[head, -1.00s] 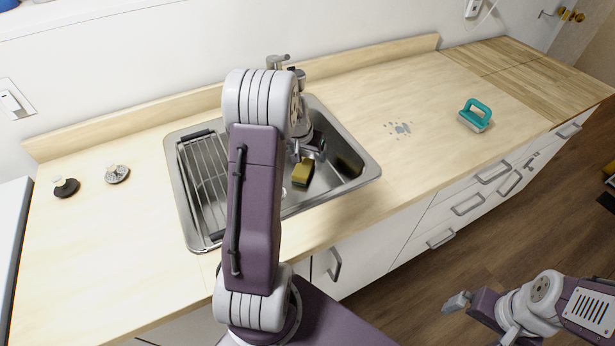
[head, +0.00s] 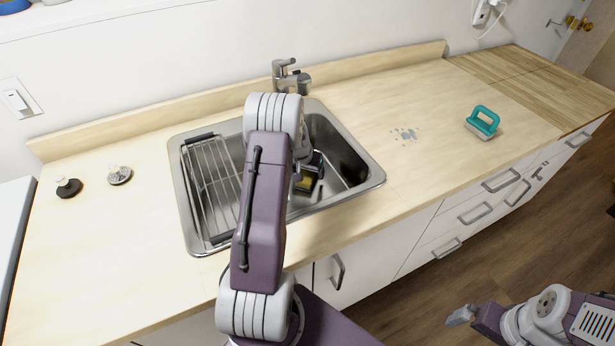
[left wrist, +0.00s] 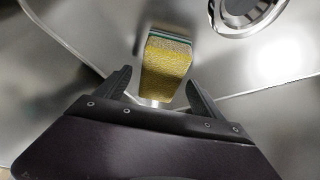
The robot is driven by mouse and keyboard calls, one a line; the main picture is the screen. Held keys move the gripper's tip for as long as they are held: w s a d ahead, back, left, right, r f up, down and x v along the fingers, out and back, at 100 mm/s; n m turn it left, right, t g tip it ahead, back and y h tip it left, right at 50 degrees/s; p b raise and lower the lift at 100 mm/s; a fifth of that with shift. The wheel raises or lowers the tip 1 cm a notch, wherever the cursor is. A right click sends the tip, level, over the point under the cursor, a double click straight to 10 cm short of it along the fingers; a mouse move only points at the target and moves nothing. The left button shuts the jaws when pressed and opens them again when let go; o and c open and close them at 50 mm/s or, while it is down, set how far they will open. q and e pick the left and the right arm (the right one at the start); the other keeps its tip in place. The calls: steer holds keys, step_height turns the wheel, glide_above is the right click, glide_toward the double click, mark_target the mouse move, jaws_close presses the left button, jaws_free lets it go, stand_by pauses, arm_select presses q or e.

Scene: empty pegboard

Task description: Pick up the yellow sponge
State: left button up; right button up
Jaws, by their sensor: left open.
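The yellow sponge (head: 305,182) with a dark scouring side lies in the steel sink (head: 376,180). In the left wrist view the sponge (left wrist: 166,68) stands out between and just beyond the two dark fingertips. My left gripper (left wrist: 161,84) is open, with a finger on each side of the sponge's near end and gaps showing. In the head view my left gripper (head: 312,172) is low in the sink at the sponge, which it partly hides. My right gripper (head: 460,316) hangs in front of the cabinets, away from the sink; its jaws are too small to judge.
A wire drying rack (head: 210,185) fills the sink's left side. The faucet (head: 290,76) stands behind the sink. The drain (left wrist: 250,12) shows beyond the sponge. A teal-handled scrubber (head: 482,122) and a wet patch (head: 406,135) are on the right counter. Two small brushes (head: 68,187) (head: 119,175) sit left.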

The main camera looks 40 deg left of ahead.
arm_select(q)
steer(key=shift+x, duration=0.9)
steer(key=shift+r, duration=0.15)
